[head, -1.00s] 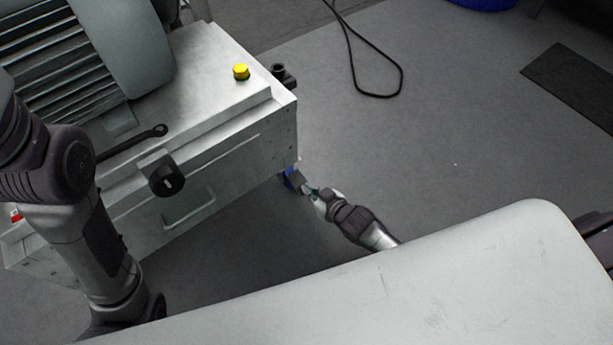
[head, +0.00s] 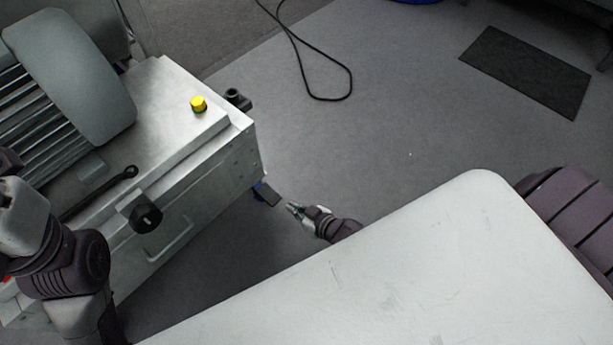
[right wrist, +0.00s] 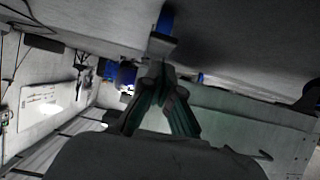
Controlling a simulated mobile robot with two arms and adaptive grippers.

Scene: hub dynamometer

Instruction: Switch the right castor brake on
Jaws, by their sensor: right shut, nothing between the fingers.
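The right castor shows as a blue part (head: 259,188) under the near right corner of the grey metal cabinet (head: 205,175). Its dark grey brake pedal (head: 271,198) sticks out to the right, its tilt hard to judge. My right gripper (head: 291,208) is shut and empty, pointing at the pedal with a small gap between them. In the right wrist view the shut fingertips (right wrist: 160,72) lie close below the pedal (right wrist: 162,43) in the picture, with the blue part (right wrist: 166,20) above it. Part of my left arm shows at the left, but its gripper does not.
A yellow button (head: 198,104), a black knob (head: 146,217) and a wrench-like tool (head: 105,190) are on the cabinet. A black cable (head: 318,97) and a dark mat (head: 527,72) lie on the floor.

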